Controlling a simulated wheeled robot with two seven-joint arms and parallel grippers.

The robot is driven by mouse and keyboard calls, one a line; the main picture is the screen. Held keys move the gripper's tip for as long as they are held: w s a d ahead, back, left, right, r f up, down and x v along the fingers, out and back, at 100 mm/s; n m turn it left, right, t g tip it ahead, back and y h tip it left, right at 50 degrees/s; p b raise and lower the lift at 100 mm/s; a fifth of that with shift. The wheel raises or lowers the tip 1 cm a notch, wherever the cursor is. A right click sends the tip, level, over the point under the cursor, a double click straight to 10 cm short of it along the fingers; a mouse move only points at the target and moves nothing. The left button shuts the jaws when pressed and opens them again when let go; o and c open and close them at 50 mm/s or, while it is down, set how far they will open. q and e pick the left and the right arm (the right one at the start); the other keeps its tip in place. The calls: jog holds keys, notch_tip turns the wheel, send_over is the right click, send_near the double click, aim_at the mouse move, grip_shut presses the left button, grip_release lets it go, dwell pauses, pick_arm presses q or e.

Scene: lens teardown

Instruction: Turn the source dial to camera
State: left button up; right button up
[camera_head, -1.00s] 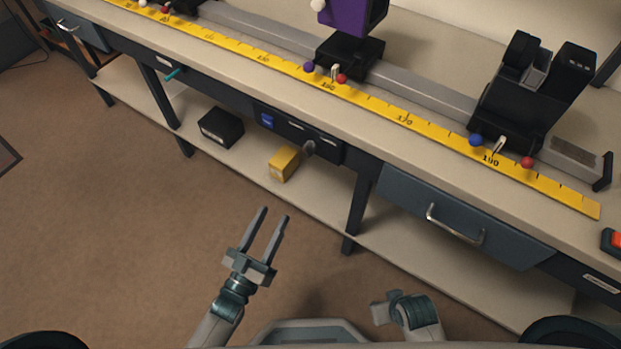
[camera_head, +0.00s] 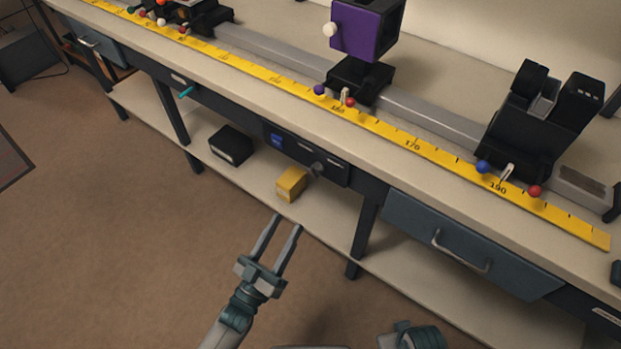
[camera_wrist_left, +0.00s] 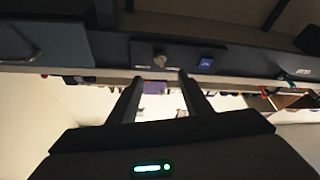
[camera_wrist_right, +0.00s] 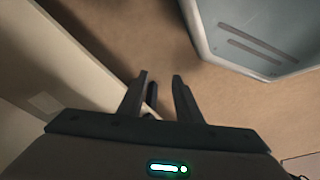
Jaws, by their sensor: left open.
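A dark control panel (camera_head: 290,150) with a blue label (camera_head: 277,140) is set in the bench front under the tabletop. A grey round dial (camera_head: 317,168) sticks out at its right end; its markings are too small to read. The dial (camera_wrist_left: 160,59) shows in the left wrist view between and beyond the fingertips, with the blue label to its right. My left gripper (camera_head: 288,222) is open and empty, in front of the bench and below the dial, apart from it. My right gripper (camera_wrist_right: 160,82) is open and empty in its wrist view; its fingers are hidden in the head view.
A yellow box (camera_head: 291,184) and a black box (camera_head: 230,145) stand on the lower shelf (camera_head: 325,205) below the panel. A drawer (camera_head: 470,245) with a protruding handle is to the right. A teal peg (camera_head: 187,92) sticks out at the left. The floor before the bench is clear.

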aim_at(313, 177)
pick_arm(q)
jog(key=p+x, duration=0.1)
jog(key=x, duration=1.2)
jog(key=shift+w+d+r, duration=0.15)
jog(key=shift+w+d, duration=0.1)
jog(key=shift+w, duration=0.2)
pick_arm(e)
notch_tip(313, 177, down, 5)
jog(key=shift+d+r, duration=0.15)
jog(key=shift+s, duration=0.1)
pick_arm(q)
jog(key=c, duration=1.1)
pick_arm(e)
jog(key=shift+s, duration=0.2)
